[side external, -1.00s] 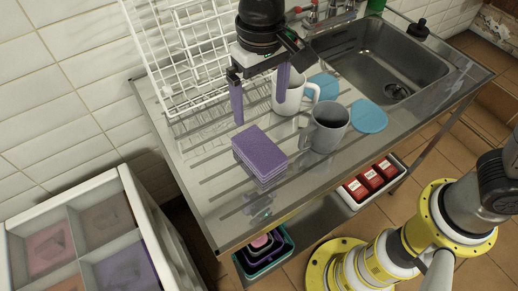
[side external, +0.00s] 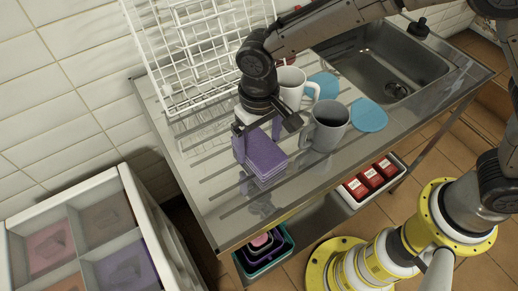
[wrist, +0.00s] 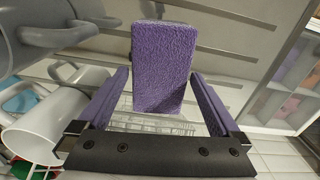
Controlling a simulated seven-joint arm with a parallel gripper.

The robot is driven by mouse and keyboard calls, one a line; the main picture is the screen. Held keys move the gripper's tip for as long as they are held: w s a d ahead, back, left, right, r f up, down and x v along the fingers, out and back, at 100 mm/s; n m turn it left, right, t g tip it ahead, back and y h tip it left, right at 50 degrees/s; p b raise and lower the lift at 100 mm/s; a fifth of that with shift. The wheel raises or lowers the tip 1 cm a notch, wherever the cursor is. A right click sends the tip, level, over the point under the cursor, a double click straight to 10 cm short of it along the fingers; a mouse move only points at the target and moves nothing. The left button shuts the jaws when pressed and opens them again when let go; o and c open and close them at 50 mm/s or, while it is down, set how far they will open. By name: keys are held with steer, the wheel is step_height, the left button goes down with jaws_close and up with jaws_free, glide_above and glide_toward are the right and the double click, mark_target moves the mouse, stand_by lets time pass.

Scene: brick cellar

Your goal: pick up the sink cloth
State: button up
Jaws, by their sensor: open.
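The sink cloth (side external: 266,158) is a purple, fuzzy, folded stack lying on the ribbed steel drainboard (side external: 215,185). My gripper (side external: 258,145) is open, with purple fingers, just above the cloth's far end. In the wrist view the cloth (wrist: 160,65) shows between and beyond the spread fingers of my gripper (wrist: 160,92), with a gap on both sides. I cannot tell whether the fingertips reach below the cloth's top. My wrist hides part of the drainboard behind it.
A grey mug (side external: 325,127) stands close right of the cloth, and a white mug (side external: 291,88) behind it. Blue discs (side external: 369,114) lie farther right. A white wire rack (side external: 190,60) stands behind. The drainboard's front left is clear.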

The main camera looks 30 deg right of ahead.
steer(key=shift+f, duration=0.85)
steer(key=shift+c, duration=0.3)
steer(key=c, duration=0.9)
steer(key=shift+o, duration=0.2)
steer(key=shift+r, duration=0.15)
